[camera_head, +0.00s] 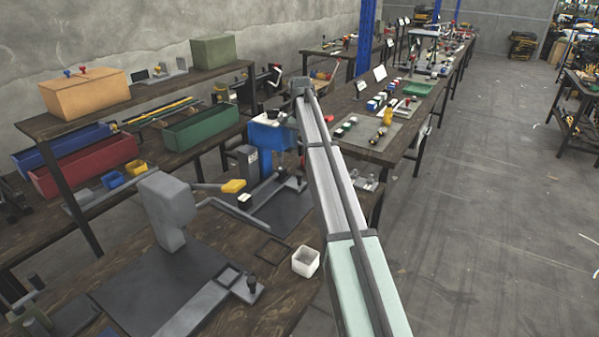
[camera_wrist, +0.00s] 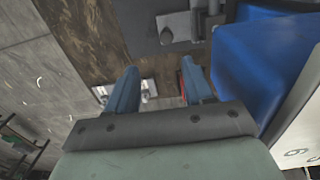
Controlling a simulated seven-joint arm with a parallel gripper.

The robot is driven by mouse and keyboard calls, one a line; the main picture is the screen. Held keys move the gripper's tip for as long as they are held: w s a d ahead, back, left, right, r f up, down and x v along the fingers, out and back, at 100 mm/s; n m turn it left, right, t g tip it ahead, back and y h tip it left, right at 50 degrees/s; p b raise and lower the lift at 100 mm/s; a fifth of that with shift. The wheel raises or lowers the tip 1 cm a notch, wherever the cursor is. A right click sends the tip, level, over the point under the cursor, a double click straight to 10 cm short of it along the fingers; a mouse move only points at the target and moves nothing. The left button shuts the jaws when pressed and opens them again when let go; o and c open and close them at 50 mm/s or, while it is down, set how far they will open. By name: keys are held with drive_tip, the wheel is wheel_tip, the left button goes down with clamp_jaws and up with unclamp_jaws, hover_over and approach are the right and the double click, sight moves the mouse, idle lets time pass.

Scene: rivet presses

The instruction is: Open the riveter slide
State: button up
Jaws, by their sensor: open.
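A blue riveter (camera_head: 270,137) stands on the workbench, partly behind my arm in the head view. Its blue body (camera_wrist: 258,60) fills the right side of the wrist view. A grey metal slide part (camera_wrist: 180,24) with a dark round knob (camera_wrist: 166,36) lies on a dark base plate (camera_wrist: 145,15) at the top of that view. My gripper (camera_wrist: 158,66) is open, with its two blue fingers apart and nothing seen gripped between them. The slide and knob appear beyond the fingertips, apart from them. In the head view my arm hides the fingers.
A grey riveter (camera_head: 165,205) with its own slide rail (camera_head: 195,305) stands nearer on the bench. A yellow-ended lever (camera_head: 232,187) sticks out between the presses. Open floor (camera_head: 480,200) lies right.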

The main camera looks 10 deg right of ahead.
sight(299, 174)
drive_tip(key=f, duration=1.2)
drive_tip(key=shift+w+a+f, duration=0.15)
drive_tip(key=shift+w+a, duration=0.1)
drive_tip(key=shift+w, duration=0.1)
drive_tip(key=shift+c, duration=0.2)
clamp_jaws()
